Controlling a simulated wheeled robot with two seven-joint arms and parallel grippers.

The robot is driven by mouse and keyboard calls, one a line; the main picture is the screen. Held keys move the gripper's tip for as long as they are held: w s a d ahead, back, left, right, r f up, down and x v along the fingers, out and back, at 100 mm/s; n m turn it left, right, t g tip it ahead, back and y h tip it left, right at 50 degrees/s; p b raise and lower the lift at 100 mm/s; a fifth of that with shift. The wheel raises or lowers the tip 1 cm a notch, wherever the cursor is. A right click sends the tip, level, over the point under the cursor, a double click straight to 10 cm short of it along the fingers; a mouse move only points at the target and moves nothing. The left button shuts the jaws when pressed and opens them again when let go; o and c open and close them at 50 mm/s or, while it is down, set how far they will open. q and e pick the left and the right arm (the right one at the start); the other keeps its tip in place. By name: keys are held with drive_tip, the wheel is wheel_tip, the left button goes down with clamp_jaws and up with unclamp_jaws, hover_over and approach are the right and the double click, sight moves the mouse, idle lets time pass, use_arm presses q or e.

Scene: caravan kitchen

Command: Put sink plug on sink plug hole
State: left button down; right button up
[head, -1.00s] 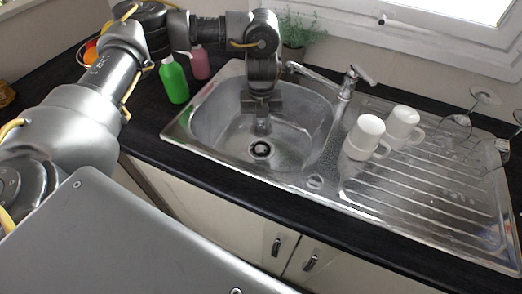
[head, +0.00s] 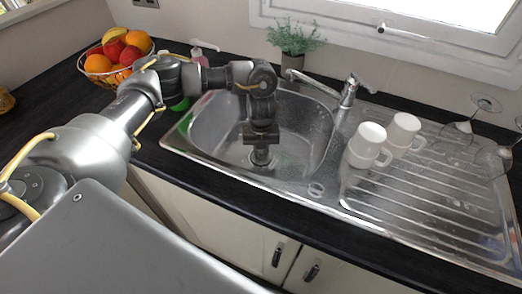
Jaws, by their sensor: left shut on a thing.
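The metal sink basin (head: 215,122) is in the middle of the head view. My left gripper (head: 261,156) points straight down into it, with its fingertips low, close to the basin floor. It is shut on the sink plug, which the fingers hide almost wholly. The plug hole is also hidden behind the gripper. I cannot tell whether the plug touches the hole. My right gripper is not in view.
The tap (head: 325,84) stands behind the basin, right of my left arm. Two white mugs (head: 367,145) (head: 402,133) and wine glasses (head: 462,128) stand on the drainer (head: 415,205). A fruit basket (head: 116,60) and a potted plant (head: 293,38) are at the back.

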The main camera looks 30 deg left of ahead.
sight(261, 152)
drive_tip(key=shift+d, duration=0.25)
use_arm(q)
drive_tip(key=shift+f, duration=0.1)
drive_tip(key=c, duration=1.3)
unclamp_jaws()
drive_tip(key=shift+r, duration=0.35)
wheel_tip(261, 152, up, 12)
drive_tip(key=shift+f+p, duration=0.15)
drive_tip(key=shift+p, duration=0.15)
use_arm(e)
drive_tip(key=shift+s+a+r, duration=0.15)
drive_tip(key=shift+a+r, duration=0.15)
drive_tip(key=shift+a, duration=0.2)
